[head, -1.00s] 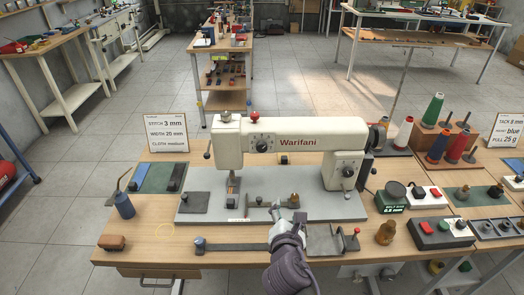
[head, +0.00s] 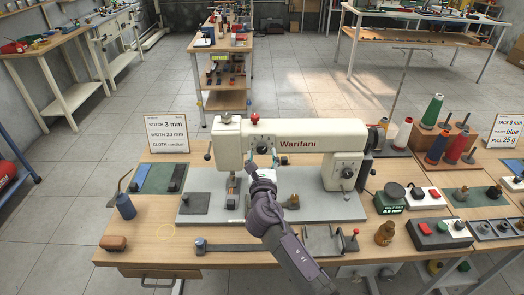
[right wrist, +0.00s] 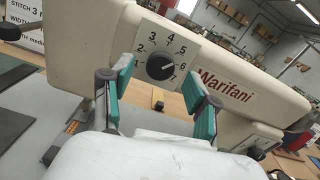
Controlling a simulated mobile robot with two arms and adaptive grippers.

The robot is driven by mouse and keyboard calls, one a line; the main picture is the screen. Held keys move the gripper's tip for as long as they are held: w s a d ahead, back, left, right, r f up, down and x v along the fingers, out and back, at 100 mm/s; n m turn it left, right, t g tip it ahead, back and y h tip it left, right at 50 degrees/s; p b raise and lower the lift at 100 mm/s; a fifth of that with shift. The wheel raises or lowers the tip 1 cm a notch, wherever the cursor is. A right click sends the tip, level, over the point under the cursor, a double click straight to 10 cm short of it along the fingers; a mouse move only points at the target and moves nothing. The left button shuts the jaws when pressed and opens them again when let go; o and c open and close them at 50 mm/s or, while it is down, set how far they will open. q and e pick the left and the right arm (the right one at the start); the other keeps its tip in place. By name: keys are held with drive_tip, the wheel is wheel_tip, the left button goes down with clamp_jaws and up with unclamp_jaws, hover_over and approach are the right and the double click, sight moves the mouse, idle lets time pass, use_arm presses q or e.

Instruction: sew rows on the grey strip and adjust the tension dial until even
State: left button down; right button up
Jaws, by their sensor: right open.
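The tension dial is a black knob on a white plate numbered 1 to 7, in the right wrist view (right wrist: 160,66); its mark seems to point near 6. It sits on the front of the cream Warifani sewing machine (head: 300,141). My right gripper (head: 252,163) is raised before the machine head. In the right wrist view its teal-padded fingers (right wrist: 160,73) are open, one either side of the dial, with no contact visible. My left gripper is out of view.
Thread spools (head: 434,111), a brown bottle (head: 385,233) and button boxes (head: 430,234) stand at the right. A sign card (head: 166,134) stands behind. The front left bench is mostly clear.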

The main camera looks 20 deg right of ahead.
sight(262, 148)
drive_tip(key=shift+x, duration=1.3)
clamp_jaws()
